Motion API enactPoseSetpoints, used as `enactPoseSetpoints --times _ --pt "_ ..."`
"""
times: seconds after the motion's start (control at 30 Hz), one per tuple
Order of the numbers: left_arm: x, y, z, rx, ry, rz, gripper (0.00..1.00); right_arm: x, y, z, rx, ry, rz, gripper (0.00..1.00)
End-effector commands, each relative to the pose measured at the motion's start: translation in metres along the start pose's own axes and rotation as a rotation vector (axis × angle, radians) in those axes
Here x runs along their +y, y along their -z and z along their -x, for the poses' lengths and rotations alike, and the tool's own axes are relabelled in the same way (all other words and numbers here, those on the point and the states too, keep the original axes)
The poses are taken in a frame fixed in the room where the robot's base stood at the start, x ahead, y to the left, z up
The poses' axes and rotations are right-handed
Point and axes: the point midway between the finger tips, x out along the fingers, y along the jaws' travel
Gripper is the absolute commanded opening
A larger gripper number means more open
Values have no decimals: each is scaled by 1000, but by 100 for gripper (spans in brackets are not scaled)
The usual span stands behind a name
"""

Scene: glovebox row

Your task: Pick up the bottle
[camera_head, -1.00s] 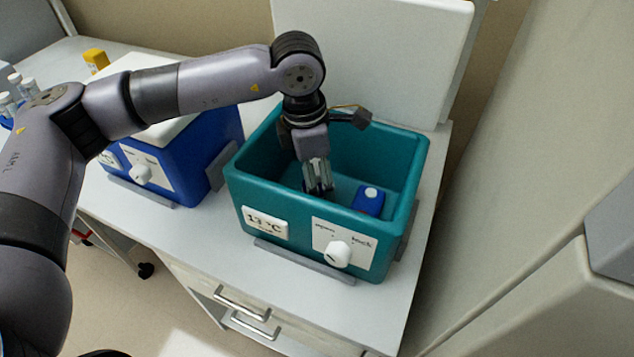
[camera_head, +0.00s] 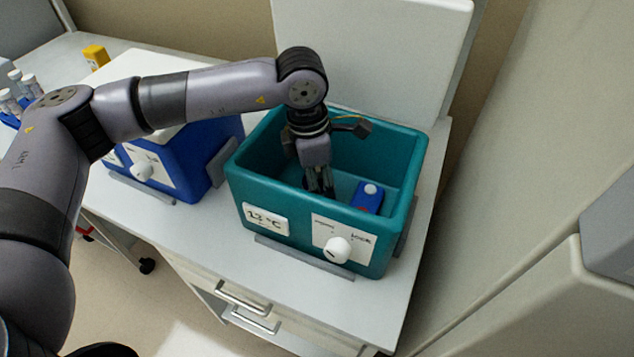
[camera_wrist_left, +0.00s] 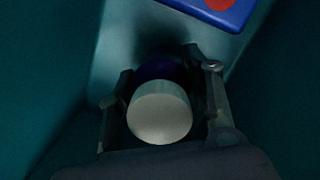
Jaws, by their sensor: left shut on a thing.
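My left gripper (camera_head: 319,190) reaches down inside an open teal box (camera_head: 257,192). In the left wrist view the left gripper (camera_wrist_left: 162,100) is shut on a bottle with a round white cap (camera_wrist_left: 160,113) and a dark blue body. The fingers are on either side of the bottle, and its lower part is hidden. In the head view this bottle is hidden by the gripper and the box wall. My right gripper is not in view.
The box has a dial (camera_head: 337,250) and a 13 °C label (camera_head: 265,218) on its front. A blue box with a white lid (camera_head: 190,165) stands to the left. A yellow item (camera_head: 96,56) and tubes (camera_head: 22,88) are farther left. The counter's front strip is clear.

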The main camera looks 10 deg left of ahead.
Motion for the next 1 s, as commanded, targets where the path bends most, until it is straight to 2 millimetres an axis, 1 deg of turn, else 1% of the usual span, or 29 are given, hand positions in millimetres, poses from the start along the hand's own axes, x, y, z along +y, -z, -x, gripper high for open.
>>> enactPoseSetpoints --times 0.03,0.27,0.53,0.67,0.77,0.87,0.97,1.0 --pt "0 0 0 0 0 0 29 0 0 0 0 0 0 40" --pt "0 0 0 -1 -1 0 14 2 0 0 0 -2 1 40" --pt "0 0 1 -1 -1 0 13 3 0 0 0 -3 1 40" --pt "1 -2 7 -2 -2 0 13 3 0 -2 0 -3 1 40" --pt "1 -3 18 -4 -3 0 13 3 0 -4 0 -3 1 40" --pt "1 -5 34 -4 -5 -1 13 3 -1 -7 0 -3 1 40" --pt "1 -8 58 -6 -6 -1 13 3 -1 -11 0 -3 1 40" --pt "1 -10 70 -5 -6 0 13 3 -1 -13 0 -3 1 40"
